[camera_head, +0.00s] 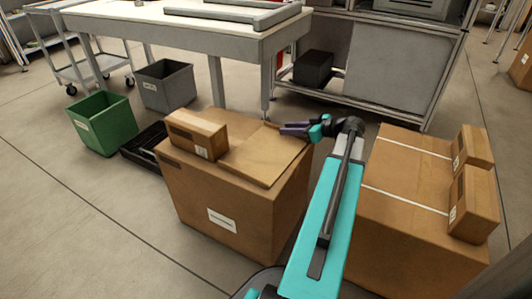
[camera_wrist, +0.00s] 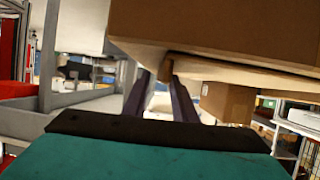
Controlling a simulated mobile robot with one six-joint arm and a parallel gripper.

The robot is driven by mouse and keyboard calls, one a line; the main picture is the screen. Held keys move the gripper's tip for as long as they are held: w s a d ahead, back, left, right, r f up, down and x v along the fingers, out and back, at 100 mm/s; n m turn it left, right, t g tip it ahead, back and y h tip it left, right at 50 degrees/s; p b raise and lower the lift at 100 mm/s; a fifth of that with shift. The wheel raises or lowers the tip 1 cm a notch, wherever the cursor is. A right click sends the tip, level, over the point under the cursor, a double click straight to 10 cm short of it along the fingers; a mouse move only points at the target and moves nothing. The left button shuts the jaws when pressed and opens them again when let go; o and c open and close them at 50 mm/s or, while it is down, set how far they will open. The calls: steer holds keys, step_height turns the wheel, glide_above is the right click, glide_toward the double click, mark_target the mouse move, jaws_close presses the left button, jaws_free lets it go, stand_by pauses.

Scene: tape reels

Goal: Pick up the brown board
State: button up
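The brown board (camera_head: 262,155) is a flat tan panel lying on top of a large cardboard box (camera_head: 225,210). A small carton (camera_head: 197,134) stands beside or on its left part. My gripper (camera_head: 283,128) is at the board's back right corner, with its dark fingers pointing left. In the wrist view the two fingers (camera_wrist: 160,85) stand apart with background showing between them. A pale panel edge (camera_wrist: 225,72), which looks like the board, is close to the right fingertip. I cannot tell if they touch.
A second large box (camera_head: 405,210) with small cartons (camera_head: 473,200) on it stands right of my arm. A grey workbench (camera_head: 200,35) is behind. A green bin (camera_head: 101,122), a grey bin (camera_head: 166,85) and a black tray (camera_head: 142,145) are at the left. The front left floor is clear.

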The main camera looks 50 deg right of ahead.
jaws_close()
steer(key=shift+r, duration=0.1)
steer(key=shift+r+p, duration=1.1)
steer(key=shift+r, duration=0.55)
steer(key=shift+s+a+r, duration=0.15)
steer(key=shift+s+r, duration=0.05)
steer(key=shift+s, duration=0.1)
steer(key=s+a+p, duration=0.3)
steer(key=s+p, duration=0.1)
steer(key=s, duration=0.3)
steer(key=s+a+r+p, duration=0.1)
steer(key=s+a+p, duration=0.2)
steer(key=s+p, duration=0.2)
steer(key=shift+s, duration=1)
steer(key=shift+a, duration=0.1)
